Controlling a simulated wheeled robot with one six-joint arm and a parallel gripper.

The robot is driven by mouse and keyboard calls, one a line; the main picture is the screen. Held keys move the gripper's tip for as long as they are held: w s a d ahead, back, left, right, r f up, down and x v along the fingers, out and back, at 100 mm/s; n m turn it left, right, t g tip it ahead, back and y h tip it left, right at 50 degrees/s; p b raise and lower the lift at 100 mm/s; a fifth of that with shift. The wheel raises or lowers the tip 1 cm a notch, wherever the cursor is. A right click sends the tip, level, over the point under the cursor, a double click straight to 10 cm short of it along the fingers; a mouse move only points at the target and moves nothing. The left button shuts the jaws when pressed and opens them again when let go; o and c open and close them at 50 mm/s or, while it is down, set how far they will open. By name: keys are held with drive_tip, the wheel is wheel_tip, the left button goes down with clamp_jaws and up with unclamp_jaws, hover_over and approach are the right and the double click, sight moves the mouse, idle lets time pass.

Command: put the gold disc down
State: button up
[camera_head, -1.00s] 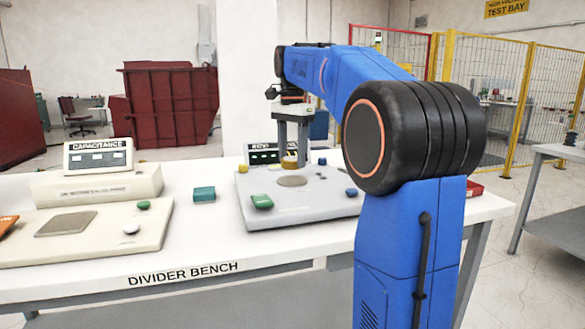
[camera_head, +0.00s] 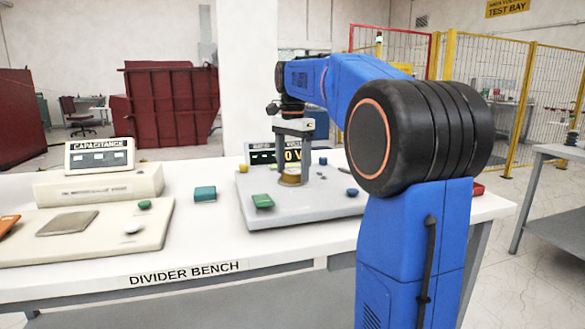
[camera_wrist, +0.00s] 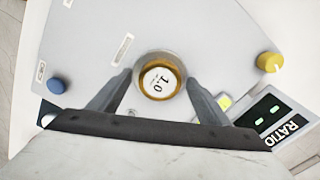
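The gold disc (camera_wrist: 160,81), with a pale top marked "1.0", sits between the two fingers of my gripper (camera_wrist: 160,76) in the wrist view. A narrow gap seems to show between each fingertip and the disc's rim, so the fingers look open around it. In the head view the gold disc (camera_head: 290,177) is low at the grey test unit (camera_head: 245,213), at the round plate, and appears to rest there. My gripper (camera_head: 293,160) points straight down over it. The disc hides most of the round plate.
The unit carries a yellow knob (camera_wrist: 269,62), a blue knob (camera_wrist: 56,86) and a green block (camera_head: 262,201). A display (camera_head: 263,154) stands behind. A teal block (camera_head: 204,194) and the capacitance unit (camera_head: 98,188) are to the left on the white bench (camera_head: 190,235).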

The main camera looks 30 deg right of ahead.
sight(293, 171)
wheel_tip(293, 171, up, 12)
idle(0.6)
drive_tip(key=shift+r, duration=0.1)
idle(0.4)
